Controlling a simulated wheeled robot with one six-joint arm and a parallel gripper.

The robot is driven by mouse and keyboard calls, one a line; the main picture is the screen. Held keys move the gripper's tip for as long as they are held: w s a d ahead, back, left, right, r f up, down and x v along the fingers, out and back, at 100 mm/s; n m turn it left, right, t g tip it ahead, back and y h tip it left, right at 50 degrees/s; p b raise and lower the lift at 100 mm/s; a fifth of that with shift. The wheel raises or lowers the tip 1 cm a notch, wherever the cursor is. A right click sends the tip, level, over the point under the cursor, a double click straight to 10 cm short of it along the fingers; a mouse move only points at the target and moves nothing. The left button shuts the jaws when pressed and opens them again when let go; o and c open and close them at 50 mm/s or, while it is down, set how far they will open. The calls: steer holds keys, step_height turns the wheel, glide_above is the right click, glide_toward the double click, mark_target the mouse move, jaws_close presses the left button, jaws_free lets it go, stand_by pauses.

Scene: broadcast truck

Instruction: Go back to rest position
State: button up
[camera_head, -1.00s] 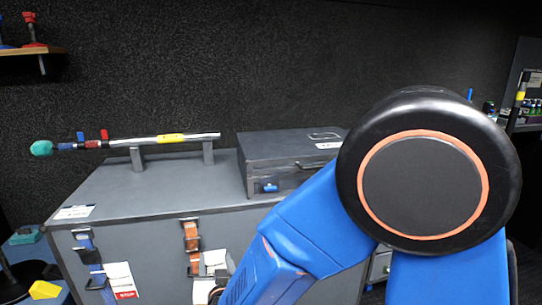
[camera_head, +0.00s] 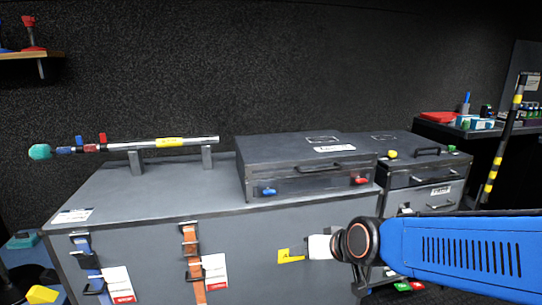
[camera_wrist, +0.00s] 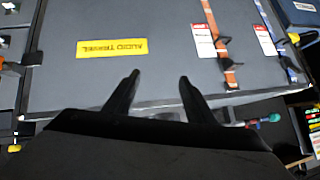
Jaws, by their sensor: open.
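My gripper (camera_wrist: 158,80) shows in the wrist view with its two black fingers apart and nothing between them. It faces the grey front of the large case (camera_wrist: 150,20), beside a yellow "AUDIO TRAVEL" label (camera_wrist: 112,48). I cannot tell the exact gap to that front. In the head view my blue arm reaches in from the right edge, in front of the case (camera_head: 130,195). The fingers cannot be made out clearly there.
On the case lie a smaller grey case (camera_head: 290,150) with blue and red latches and a silver rod (camera_head: 190,141) on two supports. Straps with tags (camera_head: 214,270) hang on its front. A drawer unit (camera_head: 430,175) and a striped pole (camera_head: 497,160) stand right.

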steer(key=s+d+m+g+h, duration=0.1)
steer(key=s+d+g+h, duration=0.2)
steer(key=s+d, duration=1.6)
steer(key=shift+m+g+h, duration=0.3)
steer(key=shift+m+h, duration=0.1)
steer(key=shift+h, duration=0.4)
steer(key=shift+f, duration=0.1)
